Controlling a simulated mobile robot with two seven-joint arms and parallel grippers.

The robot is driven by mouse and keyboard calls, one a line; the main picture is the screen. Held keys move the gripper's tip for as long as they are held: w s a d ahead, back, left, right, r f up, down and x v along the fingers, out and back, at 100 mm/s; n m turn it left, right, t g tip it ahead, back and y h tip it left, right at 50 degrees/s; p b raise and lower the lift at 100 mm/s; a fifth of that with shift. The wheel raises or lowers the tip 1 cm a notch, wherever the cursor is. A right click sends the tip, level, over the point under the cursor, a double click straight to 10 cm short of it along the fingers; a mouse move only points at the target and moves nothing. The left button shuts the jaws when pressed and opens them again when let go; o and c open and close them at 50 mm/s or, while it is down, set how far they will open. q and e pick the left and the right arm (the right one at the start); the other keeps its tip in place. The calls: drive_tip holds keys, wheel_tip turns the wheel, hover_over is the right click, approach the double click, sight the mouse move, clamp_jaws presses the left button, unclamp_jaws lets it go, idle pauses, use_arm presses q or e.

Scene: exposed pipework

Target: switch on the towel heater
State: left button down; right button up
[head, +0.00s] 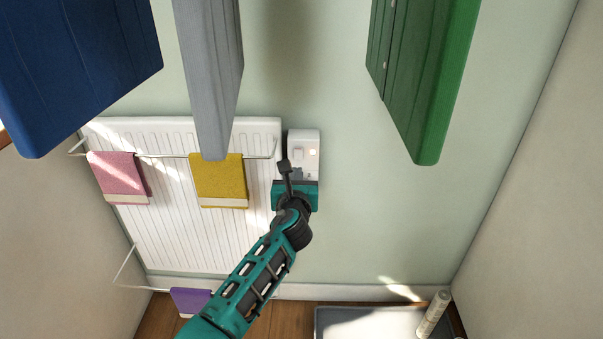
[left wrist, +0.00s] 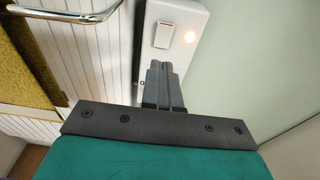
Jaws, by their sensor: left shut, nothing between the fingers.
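The towel heater (head: 180,230) is a white ribbed panel on the wall with metal towel rails. A white switch plate (head: 305,142) is at its upper right side. In the left wrist view the plate has a white rocker switch (left wrist: 164,36) with a thin red mark at its top. My right gripper is out of view.
Pink (head: 118,177), yellow (head: 219,181) and purple (head: 190,301) towels hang on the rails. Blue (head: 75,65), grey (head: 209,75) and green (head: 430,80) hanging pieces fill the upper view. A grey tray (head: 365,322) lies on the floor. The wall right of the plate is bare.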

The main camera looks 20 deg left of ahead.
use_arm(q)
drive_tip(key=s+d+f+p, duration=0.1)
drive_tip(key=s+d, duration=0.1)
drive_tip(key=s, duration=0.7)
drive_tip(key=shift+s+d+f+p, duration=0.15)
drive_tip(key=shift+s+d+p, duration=0.1)
drive_tip(key=shift+d+p, duration=0.1)
